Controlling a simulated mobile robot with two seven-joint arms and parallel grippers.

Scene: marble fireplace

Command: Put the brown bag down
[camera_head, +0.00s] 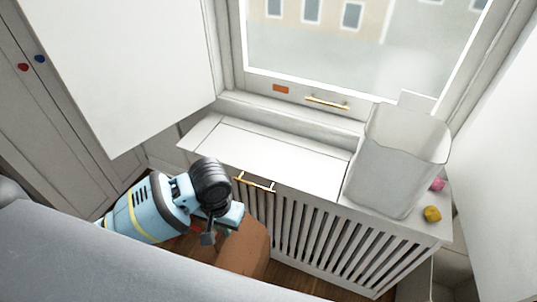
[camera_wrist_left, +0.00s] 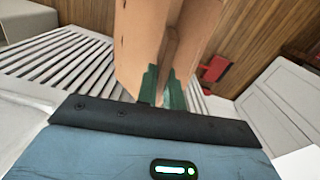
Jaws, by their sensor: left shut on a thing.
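The brown bag (camera_head: 243,250) is in the head view at the bottom centre, below my left gripper (camera_head: 226,220) and in front of the slatted radiator cover. In the left wrist view the bag (camera_wrist_left: 150,40) fills the upper middle, and the green fingertips of my left gripper (camera_wrist_left: 162,88) are shut on it. Wooden floor shows around the bag in the wrist view. The bag's lower end is cut off or hidden in both views, so I cannot tell whether it touches the floor. My right gripper is not in view.
The slatted radiator cover (camera_head: 313,245) under the window stands close beside the bag. A white bin (camera_head: 393,165) stands on its right end, near a yellow object (camera_head: 432,214) and a pink object (camera_head: 437,184). The left part of its top is clear. A red object (camera_wrist_left: 215,68) is beyond the bag.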

